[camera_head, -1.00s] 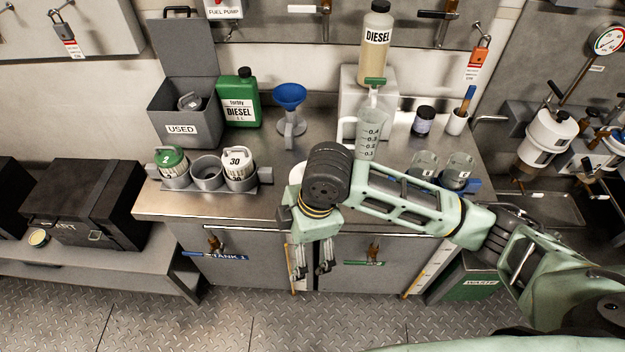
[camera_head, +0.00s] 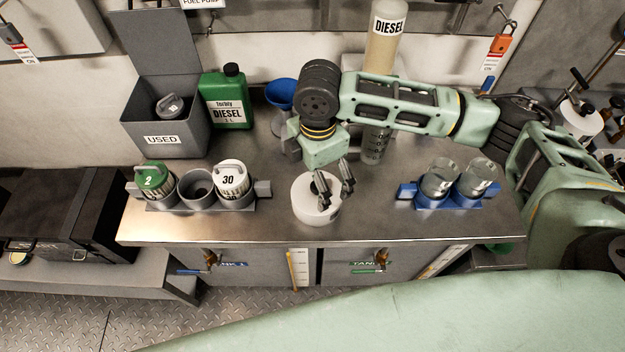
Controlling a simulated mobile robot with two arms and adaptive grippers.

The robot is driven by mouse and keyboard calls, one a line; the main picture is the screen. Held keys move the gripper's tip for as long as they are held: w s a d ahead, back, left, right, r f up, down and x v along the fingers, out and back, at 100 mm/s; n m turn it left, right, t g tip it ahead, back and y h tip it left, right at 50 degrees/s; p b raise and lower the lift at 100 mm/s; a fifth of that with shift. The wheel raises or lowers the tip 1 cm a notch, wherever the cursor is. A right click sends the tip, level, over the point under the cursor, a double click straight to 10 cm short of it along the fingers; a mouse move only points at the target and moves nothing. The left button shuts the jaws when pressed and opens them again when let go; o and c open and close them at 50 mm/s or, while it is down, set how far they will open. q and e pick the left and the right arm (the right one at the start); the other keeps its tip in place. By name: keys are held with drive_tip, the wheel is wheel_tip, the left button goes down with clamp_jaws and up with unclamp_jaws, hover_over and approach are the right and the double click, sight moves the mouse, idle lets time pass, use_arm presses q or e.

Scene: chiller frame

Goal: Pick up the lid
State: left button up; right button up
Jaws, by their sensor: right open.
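A white, round, short cylinder (camera_head: 312,214) stands on the steel counter near its front edge. No separate lid is clearly visible; I cannot tell whether this white piece is the lid or bears it. My right gripper (camera_head: 337,198) points down over the right part of the white piece, its two fingers apart with nothing seen between them. The fingers hide part of its top, and I cannot tell if they touch it. My left gripper is not in view.
A grey holder (camera_head: 262,189) with a green-topped canister (camera_head: 153,180) and a white canister marked 30 (camera_head: 231,179) stands to the left. A blue holder (camera_head: 407,192) with glass jars is to the right. A blue funnel (camera_head: 281,93) and clear measuring cylinder (camera_head: 373,146) stand behind.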

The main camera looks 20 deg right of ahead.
sight(316, 194)
drive_tip(key=f, duration=0.2)
drive_tip(key=s+f+p, duration=0.1)
drive_tip(key=f, duration=0.1)
drive_tip(key=shift+a, duration=0.1)
drive_tip(key=shift+w+f, duration=0.2)
drive_tip(key=shift+f, duration=1.3)
drive_tip(key=shift+c, duration=0.3)
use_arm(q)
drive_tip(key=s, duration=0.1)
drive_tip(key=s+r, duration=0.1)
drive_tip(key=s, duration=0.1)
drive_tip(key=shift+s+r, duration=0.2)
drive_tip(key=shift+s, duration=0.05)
use_arm(e)
drive_tip(key=c, duration=0.9)
